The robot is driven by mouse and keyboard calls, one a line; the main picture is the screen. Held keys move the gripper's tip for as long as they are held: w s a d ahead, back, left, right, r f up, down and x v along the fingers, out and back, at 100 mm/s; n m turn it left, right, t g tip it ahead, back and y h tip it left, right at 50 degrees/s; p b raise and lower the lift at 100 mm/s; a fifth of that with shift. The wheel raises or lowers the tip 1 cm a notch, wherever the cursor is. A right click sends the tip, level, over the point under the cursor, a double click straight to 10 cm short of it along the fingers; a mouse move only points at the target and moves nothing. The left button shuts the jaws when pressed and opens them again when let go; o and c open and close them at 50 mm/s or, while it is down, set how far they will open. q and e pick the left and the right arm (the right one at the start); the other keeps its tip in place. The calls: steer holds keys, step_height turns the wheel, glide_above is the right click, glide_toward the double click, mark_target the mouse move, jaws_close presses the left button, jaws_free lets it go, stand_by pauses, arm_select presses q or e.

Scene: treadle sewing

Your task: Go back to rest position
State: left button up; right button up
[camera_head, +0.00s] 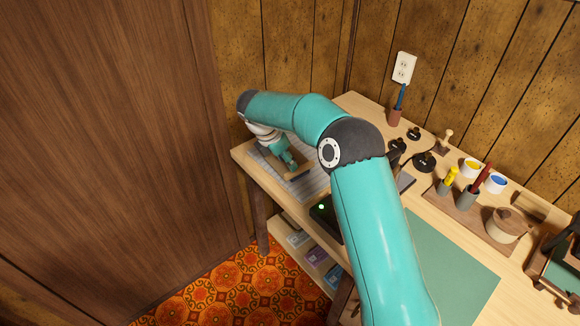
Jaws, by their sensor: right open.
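My right arm is a thick teal arm with dark joints. It rises from the bottom of the head view, bends at a dark elbow and reaches left over the table's far left end. My right gripper (289,163) is small in the picture and points down over a pale lined sheet or board (309,184) with brown edges. Its jaws are open. I cannot tell whether the fingertips touch what lies below. My left gripper is not in view.
The wooden table (453,219) holds a green mat (451,262), pen cups (467,195), paint pots (496,183), a lidded pot (506,224) and black knobs (424,161). Panelled walls close off the back. A brown door (100,130) stands left; patterned carpet (245,290) lies below.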

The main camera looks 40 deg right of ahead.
steer(key=v, duration=0.6)
steer(key=s+a+f+m+y, duration=0.35)
steer(key=a+f, duration=0.35)
steer(key=f, duration=0.4)
steer(key=s+a+f+m+y, duration=0.2)
steer(key=s+a+f, duration=0.2)
steer(key=a+f, duration=0.45)
steer(key=s+a+f+m+y, duration=0.1)
steer(key=s+a+f+m, duration=0.1)
steer(key=s+m, duration=0.3)
steer(key=s+a+f+m+y, duration=0.1)
steer(key=s+a+f+m, duration=0.1)
steer(key=s+f+m, duration=0.3)
steer(key=s+a+f+m+y, duration=0.1)
steer(key=s+m, duration=0.4)
steer(key=s, duration=0.6)
step_height(320, 180, down, 2)
steer(key=shift+s+a+f+t+p, duration=0.2)
steer(key=shift+s+a+t+p, duration=0.1)
steer(key=shift+a, duration=0.6)
